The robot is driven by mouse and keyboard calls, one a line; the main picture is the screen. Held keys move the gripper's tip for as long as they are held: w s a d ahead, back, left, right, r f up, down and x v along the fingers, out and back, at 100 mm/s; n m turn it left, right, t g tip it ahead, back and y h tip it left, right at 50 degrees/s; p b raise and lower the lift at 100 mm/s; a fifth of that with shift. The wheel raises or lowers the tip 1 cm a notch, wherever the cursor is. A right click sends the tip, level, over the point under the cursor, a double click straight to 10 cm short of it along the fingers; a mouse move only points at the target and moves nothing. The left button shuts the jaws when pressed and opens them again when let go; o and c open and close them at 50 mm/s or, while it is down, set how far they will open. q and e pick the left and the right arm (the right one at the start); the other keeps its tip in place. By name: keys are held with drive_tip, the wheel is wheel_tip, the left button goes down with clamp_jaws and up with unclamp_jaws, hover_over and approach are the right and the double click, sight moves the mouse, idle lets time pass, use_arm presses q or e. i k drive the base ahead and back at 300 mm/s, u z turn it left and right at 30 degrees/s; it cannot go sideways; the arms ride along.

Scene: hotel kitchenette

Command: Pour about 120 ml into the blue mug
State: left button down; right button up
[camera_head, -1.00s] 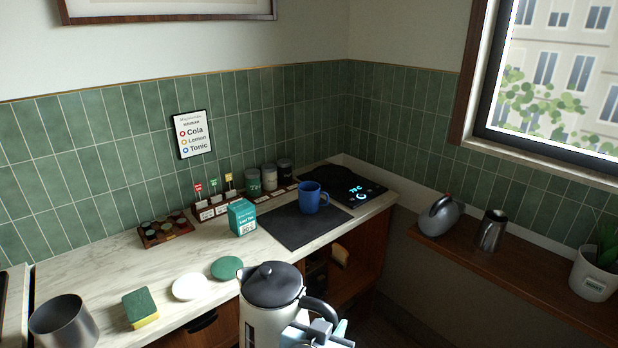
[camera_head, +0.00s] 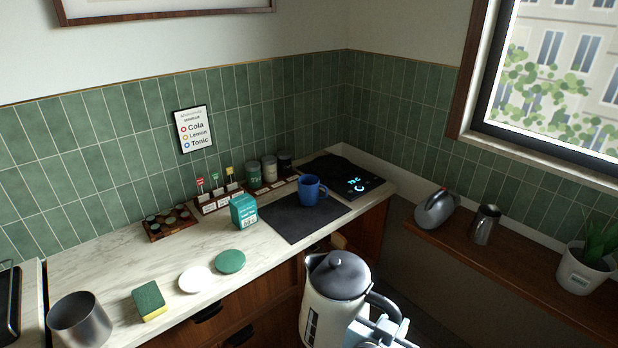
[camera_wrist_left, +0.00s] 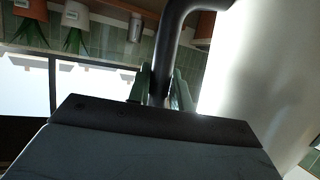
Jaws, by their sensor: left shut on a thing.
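The blue mug (camera_head: 311,190) stands upright on the dark mat (camera_head: 288,222) near the counter's far right end. Its inside is not clear from here. A cream kettle (camera_head: 326,312) with a dark lid and dark handle is in front of the counter, at the bottom of the head view. My left gripper (camera_head: 388,318) is shut on the kettle's handle, and the kettle looks close to upright. In the left wrist view the fingers (camera_wrist_left: 160,92) close around the dark handle, with the pale kettle body (camera_wrist_left: 245,75) at right. My right gripper is not in view.
A teal box (camera_head: 243,210) stands left of the mat, with canisters (camera_head: 269,169) behind. A glowing cooktop (camera_head: 345,178) lies right of the mug. A sponge (camera_head: 149,300), two round coasters and a metal pot (camera_head: 80,322) lie left. A shelf (camera_head: 465,240) holds a pitcher and plant.

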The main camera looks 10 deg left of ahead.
sight(308, 184)
drive_tip(key=i, duration=1.45)
